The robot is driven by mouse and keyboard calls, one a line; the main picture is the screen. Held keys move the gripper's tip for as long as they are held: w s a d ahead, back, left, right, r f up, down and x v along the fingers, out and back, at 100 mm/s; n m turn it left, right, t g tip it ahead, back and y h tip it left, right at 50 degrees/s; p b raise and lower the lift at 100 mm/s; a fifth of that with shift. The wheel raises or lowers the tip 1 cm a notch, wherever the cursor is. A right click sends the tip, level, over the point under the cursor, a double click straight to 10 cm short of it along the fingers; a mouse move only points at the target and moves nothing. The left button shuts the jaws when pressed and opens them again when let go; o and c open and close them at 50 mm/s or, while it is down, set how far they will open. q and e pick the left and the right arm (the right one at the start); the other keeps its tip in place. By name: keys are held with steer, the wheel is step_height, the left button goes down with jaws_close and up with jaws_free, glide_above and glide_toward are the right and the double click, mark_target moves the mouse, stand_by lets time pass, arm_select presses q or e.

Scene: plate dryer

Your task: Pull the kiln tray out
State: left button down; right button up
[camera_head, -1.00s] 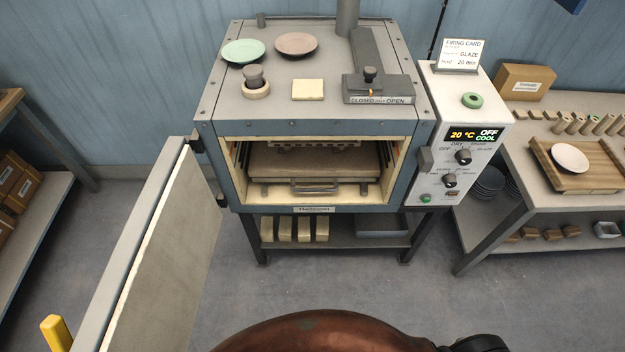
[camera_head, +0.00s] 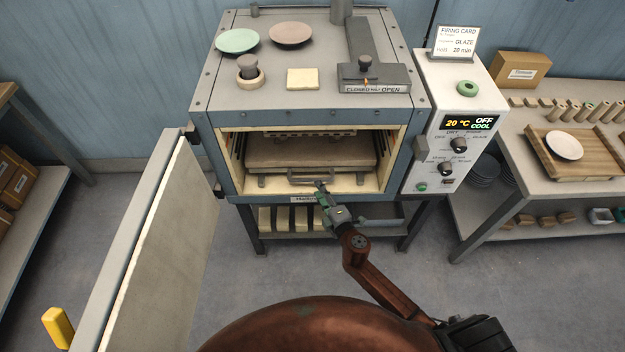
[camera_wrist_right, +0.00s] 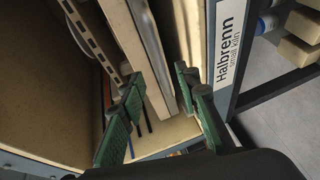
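The kiln tray (camera_head: 310,154) is a pale slab inside the open kiln chamber, with a grey bar handle (camera_head: 300,181) at its front. In the right wrist view the tray (camera_wrist_right: 122,35) runs upright through the picture, beside a dark grey bar that looks like the handle. My right gripper (camera_head: 321,187) is at the right part of the handle. In the right wrist view its green-padded fingers (camera_wrist_right: 160,100) are apart, with the bar running between them. I cannot tell whether either finger touches it. My left gripper is out of view.
The kiln door (camera_head: 155,250) stands swung open on the left. The control box (camera_head: 450,140) reads 20 °C, OFF, COOL. A side table (camera_head: 520,150) at right carries a wooden board (camera_head: 595,165) with a plate. The floor before the kiln is free apart from my arm.

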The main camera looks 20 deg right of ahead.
mark_target(313, 178)
steer(key=b+x, duration=0.1)
steer(key=x, duration=0.6)
steer(key=shift+w+d+f, duration=0.1)
jaws_close()
stand_by(0.6)
